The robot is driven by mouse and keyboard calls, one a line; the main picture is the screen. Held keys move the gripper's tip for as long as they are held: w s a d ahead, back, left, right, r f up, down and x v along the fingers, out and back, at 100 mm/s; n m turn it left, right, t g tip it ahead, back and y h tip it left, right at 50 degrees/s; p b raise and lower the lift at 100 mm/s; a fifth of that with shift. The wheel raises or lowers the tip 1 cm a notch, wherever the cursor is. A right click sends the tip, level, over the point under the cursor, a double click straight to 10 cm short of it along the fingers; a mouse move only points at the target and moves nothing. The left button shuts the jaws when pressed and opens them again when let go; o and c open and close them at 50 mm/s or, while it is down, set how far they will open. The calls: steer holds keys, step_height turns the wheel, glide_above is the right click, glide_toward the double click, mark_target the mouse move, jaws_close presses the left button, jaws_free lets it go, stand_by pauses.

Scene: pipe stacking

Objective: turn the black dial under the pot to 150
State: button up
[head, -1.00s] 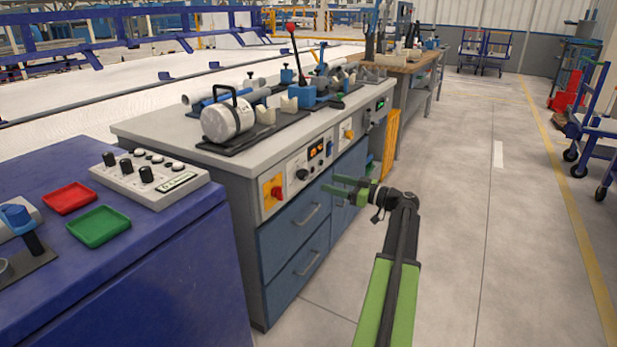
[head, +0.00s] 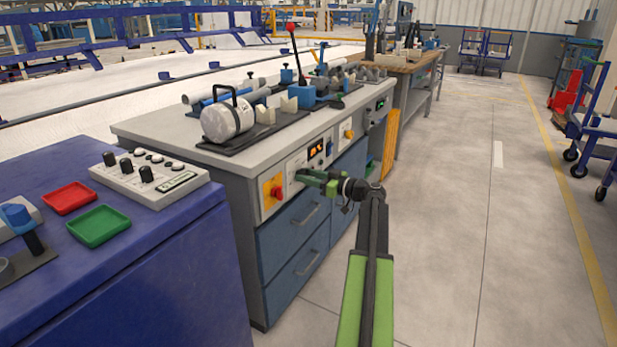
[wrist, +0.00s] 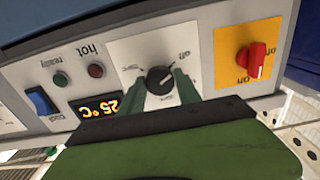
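The black dial (wrist: 159,80) sits on a pale plate on the bench's front panel in the wrist view. Its white pointer mark shows, and the small lettering around it is hard to read. My gripper (wrist: 163,84) is open, its two green fingers reaching toward the dial from either side; I cannot tell whether they touch it. In the head view my gripper (head: 310,179) is at the panel and hides the dial. A lit display (wrist: 99,106) beside the dial reads 25 °C, upside down. The silver pot (head: 228,121) with a black handle lies on the bench top.
A red knob on a yellow plate (wrist: 248,58) is close beside the dial. A blue switch (wrist: 42,101) and two round lamps are on the other side. Drawers (head: 290,240) lie below the panel. The floor (head: 450,220) to the right is clear.

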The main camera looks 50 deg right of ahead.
jaws_close()
steer(key=shift+m, duration=0.4)
steer(key=m, duration=2.2)
steer(key=shift+m, duration=0.4)
steer(key=o, duration=0.5)
jaws_free()
